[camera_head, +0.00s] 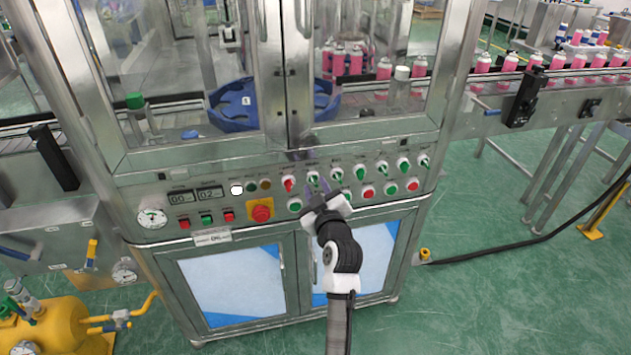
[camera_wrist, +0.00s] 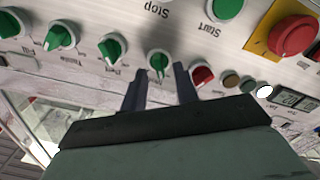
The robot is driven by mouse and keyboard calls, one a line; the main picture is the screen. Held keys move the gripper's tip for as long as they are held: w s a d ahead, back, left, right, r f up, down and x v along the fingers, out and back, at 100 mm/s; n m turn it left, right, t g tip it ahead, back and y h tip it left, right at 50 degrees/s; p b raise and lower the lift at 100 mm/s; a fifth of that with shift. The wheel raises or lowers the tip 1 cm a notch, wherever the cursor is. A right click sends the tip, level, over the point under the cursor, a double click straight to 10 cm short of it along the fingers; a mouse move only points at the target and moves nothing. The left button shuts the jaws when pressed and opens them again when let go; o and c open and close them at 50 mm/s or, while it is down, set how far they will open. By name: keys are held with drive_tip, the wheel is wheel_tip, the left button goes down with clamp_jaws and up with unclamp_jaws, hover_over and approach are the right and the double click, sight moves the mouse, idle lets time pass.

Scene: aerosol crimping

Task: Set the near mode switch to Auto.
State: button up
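The control panel (camera_head: 175,215) carries a row of rotary switches with white labels. A green rotary switch (camera_wrist: 158,62) lies between the fingertips of my gripper (camera_wrist: 158,74), at or just past them. Whether the fingers touch it I cannot tell. It also shows in the head view (camera_head: 312,177), just above my gripper (camera_head: 320,190). My gripper is open, one finger to each side of this switch. The switch's pointer looks roughly upright in the wrist view. Its label is too small to read, so I cannot tell which setting it marks.
A red rotary switch (camera_wrist: 202,75) and a green one (camera_wrist: 112,47) flank it. A red emergency button (camera_head: 260,210) on a yellow plate sits lower left in the head view. Green and red push buttons (camera_head: 367,191) line the row below. Glass doors (camera_head: 367,60) are above.

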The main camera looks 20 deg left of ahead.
drive_tip(key=shift+x, duration=0.75)
drive_tip(key=shift+c, duration=0.4)
clamp_jaws()
drive_tip(key=shift+m, duration=0.3)
drive_tip(key=m, duration=0.5)
drive_tip(key=shift+w+d+m+p, duration=0.1)
drive_tip(key=shift+m+p, duration=0.2)
drive_tip(key=shift+p, duration=0.1)
drive_tip(key=m+p, duration=0.1)
drive_tip(key=m, duration=0.4)
drive_tip(key=shift+m+p, duration=0.3)
